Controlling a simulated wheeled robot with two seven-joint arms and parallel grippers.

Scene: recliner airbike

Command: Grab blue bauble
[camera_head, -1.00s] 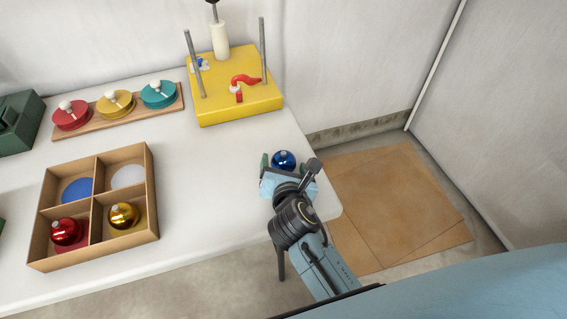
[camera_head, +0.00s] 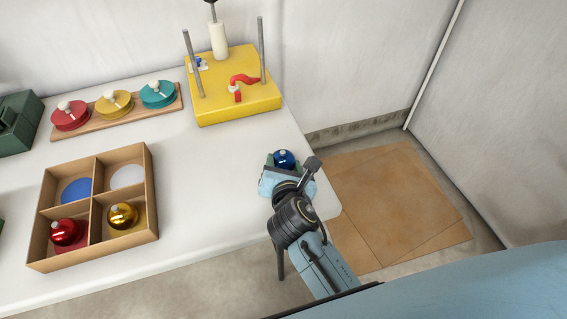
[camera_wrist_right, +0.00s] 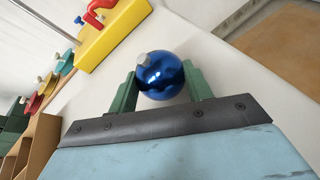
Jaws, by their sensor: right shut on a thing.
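The shiny blue bauble (camera_head: 284,159) with a silver cap is near the right edge of the white table. My right gripper (camera_head: 283,164) is shut on it. In the right wrist view the blue bauble (camera_wrist_right: 161,76) sits between the two green fingers of my right gripper (camera_wrist_right: 162,88), one on each side. I cannot tell whether the bauble touches the table. My left gripper is not in view.
A cardboard box (camera_head: 151,190) with compartments holds a red bauble (camera_head: 66,232) and a gold bauble (camera_head: 123,215); its back compartments show blue and white discs. A yellow block with posts (camera_head: 235,109) and a knob board (camera_head: 120,116) stand behind. The table's middle is clear.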

